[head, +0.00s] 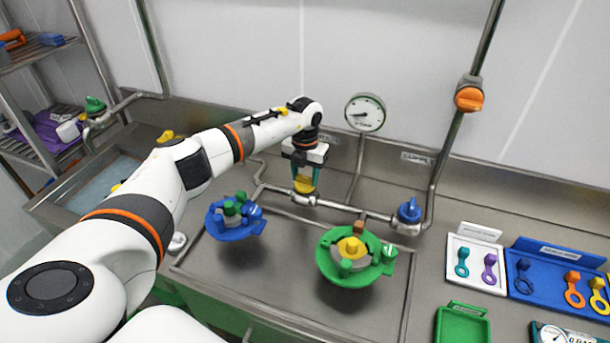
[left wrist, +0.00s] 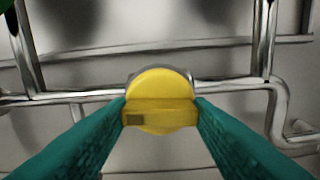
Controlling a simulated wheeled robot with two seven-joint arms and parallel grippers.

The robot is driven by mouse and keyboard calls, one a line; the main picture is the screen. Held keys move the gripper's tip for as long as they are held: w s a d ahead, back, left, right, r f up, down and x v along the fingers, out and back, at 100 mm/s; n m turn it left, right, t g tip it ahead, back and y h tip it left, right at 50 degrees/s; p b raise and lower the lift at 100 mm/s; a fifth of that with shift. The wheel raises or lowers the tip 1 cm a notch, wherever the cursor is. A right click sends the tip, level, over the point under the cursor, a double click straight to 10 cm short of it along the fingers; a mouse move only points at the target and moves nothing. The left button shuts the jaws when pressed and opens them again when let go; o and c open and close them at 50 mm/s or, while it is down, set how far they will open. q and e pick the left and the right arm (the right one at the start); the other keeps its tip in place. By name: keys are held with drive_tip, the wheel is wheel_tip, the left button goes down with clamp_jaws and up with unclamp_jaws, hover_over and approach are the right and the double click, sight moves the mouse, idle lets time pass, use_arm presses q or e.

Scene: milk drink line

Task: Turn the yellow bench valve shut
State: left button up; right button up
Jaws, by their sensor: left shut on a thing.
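The yellow bench valve (head: 304,184) sits on the metal pipe along the back of the bench. In the left wrist view the yellow valve (left wrist: 160,103) shows a round cap with a raised bar across it, lying left to right in the picture. My left gripper (head: 304,172) points down over the valve. Its teal fingers are shut on the two ends of the bar, as the left wrist view (left wrist: 160,112) shows. My right gripper is not in view.
A blue valve (head: 409,211) stands on the pipe to the right. A gauge (head: 365,112) rises behind. A blue bowl-shaped part (head: 232,232) and a green one (head: 330,268) are in front. Trays with coloured tags, including a blue tray (head: 522,286), lie at right.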

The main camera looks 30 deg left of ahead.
sight(305, 176)
use_arm(q)
drive_tip(key=m+b, duration=0.3)
drive_tip(key=m, duration=0.1)
drive_tip(key=shift+f, duration=0.15)
drive_tip(key=m+b, duration=0.2)
drive_tip(key=m, duration=0.2)
drive_tip(key=shift+m, duration=0.3)
drive_tip(key=m+b, duration=0.2)
drive_tip(key=m, duration=0.2)
drive_tip(key=shift+m, duration=0.3)
drive_tip(key=shift+r+m+b, duration=0.15)
drive_tip(key=shift+m+b, duration=0.2)
drive_tip(key=shift+m, duration=0.6)
drive_tip(key=shift+r+m+b, duration=0.1)
drive_tip(key=shift+m+b, duration=0.25)
drive_tip(key=shift+m, duration=0.6)
drive_tip(key=o, duration=1)
wheel_tip(305, 176, up, 12)
drive_tip(key=shift+b, duration=1.15)
